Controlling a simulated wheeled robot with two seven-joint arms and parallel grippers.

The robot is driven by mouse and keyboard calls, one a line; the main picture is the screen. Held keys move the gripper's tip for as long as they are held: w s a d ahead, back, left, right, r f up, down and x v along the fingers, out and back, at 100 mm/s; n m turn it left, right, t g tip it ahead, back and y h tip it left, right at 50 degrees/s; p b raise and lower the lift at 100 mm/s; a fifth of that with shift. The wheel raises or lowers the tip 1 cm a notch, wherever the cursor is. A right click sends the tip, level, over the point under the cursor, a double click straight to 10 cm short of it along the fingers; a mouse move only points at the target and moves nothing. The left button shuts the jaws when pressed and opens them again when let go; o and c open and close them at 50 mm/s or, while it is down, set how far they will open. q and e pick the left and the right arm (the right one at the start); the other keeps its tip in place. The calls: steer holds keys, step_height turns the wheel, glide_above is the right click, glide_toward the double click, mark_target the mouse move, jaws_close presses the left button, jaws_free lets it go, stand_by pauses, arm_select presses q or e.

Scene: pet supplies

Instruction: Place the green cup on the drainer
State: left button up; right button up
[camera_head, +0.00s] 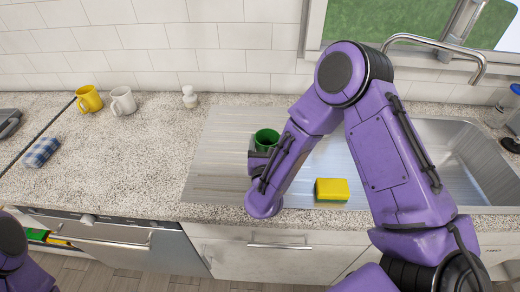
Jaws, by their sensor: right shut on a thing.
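The green cup (267,138) is upright over the ribbed metal drainer (215,160), left of the sink. I cannot tell whether its base touches the drainer. My right gripper (257,158) is shut on the cup, with its fingers mostly hidden behind my purple right forearm. The lower part of the cup is also hidden. Part of my left arm shows at the lower left edge, but its gripper is not in view.
A yellow sponge (332,189) lies at the drainer's front. The sink basin (450,150) and faucet (440,45) are at right. A yellow mug (89,99), white mug (123,101), white bottle (190,97) and checkered cloth (42,151) stand or lie on the left counter.

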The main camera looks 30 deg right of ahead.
steer(key=shift+w+f, duration=0.2)
steer(key=shift+f, duration=1)
steer(key=shift+c, duration=0.3)
steer(key=shift+s+r, duration=0.3)
steer(key=shift+s, duration=0.05)
steer(key=shift+f+b, duration=0.3)
steer(key=shift+b, duration=0.1)
steer(key=o, duration=1.1)
steer(key=shift+w, duration=0.2)
steer(key=shift+s+r, duration=0.1)
steer(key=shift+r, duration=0.15)
steer(key=shift+s+a, duration=0.1)
steer(key=shift+s, duration=0.1)
steer(key=b+v, duration=0.3)
steer(key=v, duration=0.8)
steer(key=shift+a+f, duration=0.1)
arm_select(q)
step_height(320, 180, down, 5)
steer(key=shift+s+a+f, duration=0.1)
steer(key=shift+f, duration=0.05)
arm_select(e)
steer(key=shift+s+a, duration=0.1)
steer(key=shift+s, duration=0.1)
